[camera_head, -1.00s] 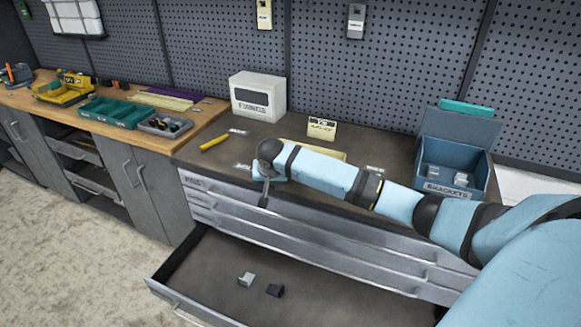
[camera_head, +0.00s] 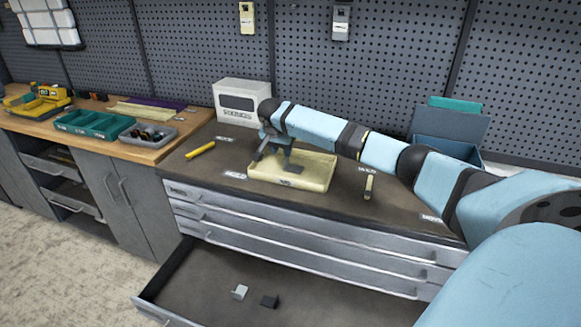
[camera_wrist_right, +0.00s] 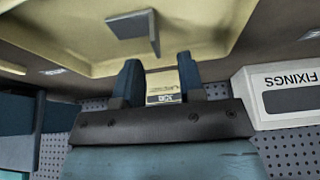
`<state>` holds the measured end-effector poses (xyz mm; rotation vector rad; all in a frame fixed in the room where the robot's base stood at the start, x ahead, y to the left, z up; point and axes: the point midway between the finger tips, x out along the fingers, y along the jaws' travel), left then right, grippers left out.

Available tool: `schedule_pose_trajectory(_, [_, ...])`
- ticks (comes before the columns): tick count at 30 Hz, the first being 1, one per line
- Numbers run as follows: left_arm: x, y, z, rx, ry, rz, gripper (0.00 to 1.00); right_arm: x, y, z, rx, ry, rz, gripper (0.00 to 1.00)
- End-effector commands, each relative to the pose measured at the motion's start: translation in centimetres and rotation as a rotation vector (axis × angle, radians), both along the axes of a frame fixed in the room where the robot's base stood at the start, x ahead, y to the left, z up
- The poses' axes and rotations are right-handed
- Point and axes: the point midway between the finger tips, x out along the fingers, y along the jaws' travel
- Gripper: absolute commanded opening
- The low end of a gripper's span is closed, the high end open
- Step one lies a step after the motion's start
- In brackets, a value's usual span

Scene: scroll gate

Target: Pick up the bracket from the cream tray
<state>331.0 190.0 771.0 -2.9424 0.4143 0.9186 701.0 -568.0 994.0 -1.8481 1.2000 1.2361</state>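The cream tray (camera_head: 318,180) sits on the dark worktop and fills the top of the right wrist view (camera_wrist_right: 225,25). My right gripper (camera_head: 272,150) is over the tray's left part. In the right wrist view its two blue fingers (camera_wrist_right: 160,75) are apart, with nothing held; the bracket is beyond the fingertips. A job card (camera_wrist_right: 165,88) shows in the background between them. My left gripper is not in view.
A white FIXINGS box (camera_head: 241,100) stands behind the tray. A blue bin (camera_head: 440,147) is at the right, partly behind my arm. A yellow marker-like object (camera_head: 200,150) lies left. An open drawer (camera_head: 200,285) below holds a light piece (camera_head: 240,292) and a dark piece (camera_head: 270,300).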

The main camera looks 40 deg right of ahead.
Motion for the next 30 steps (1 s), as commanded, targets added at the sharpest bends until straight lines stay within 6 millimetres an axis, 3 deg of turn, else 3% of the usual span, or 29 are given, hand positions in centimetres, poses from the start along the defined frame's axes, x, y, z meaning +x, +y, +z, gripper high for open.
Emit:
schedule_pose_trajectory(13, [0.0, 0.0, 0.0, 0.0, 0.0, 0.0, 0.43, 0.4, -2.3, -4.6, 0.0, 0.001, 0.0, 0.36])
schedule_pose_trajectory(22, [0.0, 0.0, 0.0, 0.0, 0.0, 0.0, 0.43, 0.4, -2.4, -5.0, -0.001, 0.0, 0.001, 0.36])
schedule_pose_trajectory(27, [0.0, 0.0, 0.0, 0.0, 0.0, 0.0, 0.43, 0.4, -2.4, -5.0, -0.001, 0.0, 0.001, 0.0])
schedule_pose_trajectory(30, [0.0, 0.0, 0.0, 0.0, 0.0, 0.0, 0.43, 0.4, -2.4, -5.0, -0.001, 0.0, 0.001, 0.0])
